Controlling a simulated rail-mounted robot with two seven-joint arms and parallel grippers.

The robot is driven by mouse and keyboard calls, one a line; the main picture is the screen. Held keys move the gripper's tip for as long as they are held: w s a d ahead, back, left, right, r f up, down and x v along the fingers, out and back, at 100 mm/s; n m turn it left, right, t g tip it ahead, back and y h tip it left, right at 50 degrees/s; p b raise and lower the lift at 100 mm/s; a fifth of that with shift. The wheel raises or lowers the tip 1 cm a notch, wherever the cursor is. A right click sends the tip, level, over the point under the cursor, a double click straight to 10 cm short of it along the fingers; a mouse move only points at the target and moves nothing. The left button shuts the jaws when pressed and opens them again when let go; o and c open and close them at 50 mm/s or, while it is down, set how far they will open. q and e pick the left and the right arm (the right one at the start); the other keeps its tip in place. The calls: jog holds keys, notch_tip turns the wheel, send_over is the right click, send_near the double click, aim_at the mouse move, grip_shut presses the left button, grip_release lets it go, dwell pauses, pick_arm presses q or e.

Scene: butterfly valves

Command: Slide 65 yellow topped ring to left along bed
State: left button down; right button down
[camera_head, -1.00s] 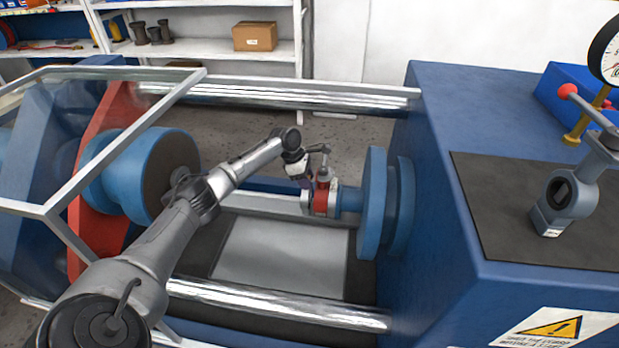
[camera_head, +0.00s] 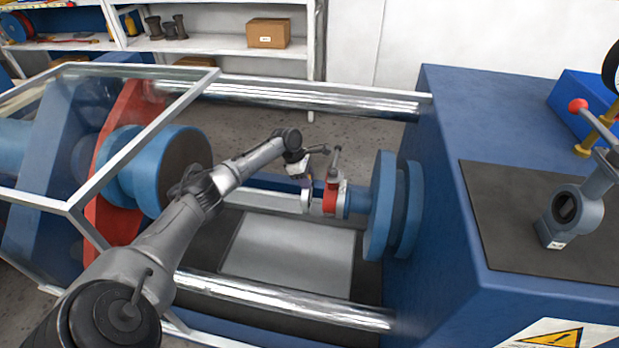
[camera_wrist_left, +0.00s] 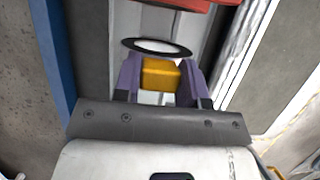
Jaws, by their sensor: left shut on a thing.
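The ring with the yellow top (camera_wrist_left: 160,73) shows in the left wrist view. Its yellow block sits between the purple fingers of my left gripper (camera_wrist_left: 160,82), which is shut on it. The ring's dark-rimmed, pale round body (camera_wrist_left: 160,47) shows beyond the block. In the head view the ring (camera_head: 306,201) stands upright on the bed, just left of the red valve (camera_head: 330,197), with a small gap between them. My left gripper (camera_head: 306,180) reaches down onto it from above and hides its top. My right gripper is not in view.
A blue round flange (camera_head: 380,205) stands right of the valve; a larger blue flange (camera_head: 185,170) is at the left. Polished rails (camera_head: 290,300) run along the front and back. A clear framed guard (camera_head: 70,135) covers the left end. The bed left of the ring looks free.

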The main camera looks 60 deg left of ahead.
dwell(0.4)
pick_arm(q)
jog(key=shift+s+a, duration=0.2)
jog(key=shift+s+a+p, duration=0.2)
jog(key=shift+p, duration=0.2)
jog(key=shift+s+a+p, duration=1.15)
jog(key=shift+s+a, duration=0.1)
jog(key=shift+s, duration=0.25)
jog(key=shift+s+a, duration=0.15)
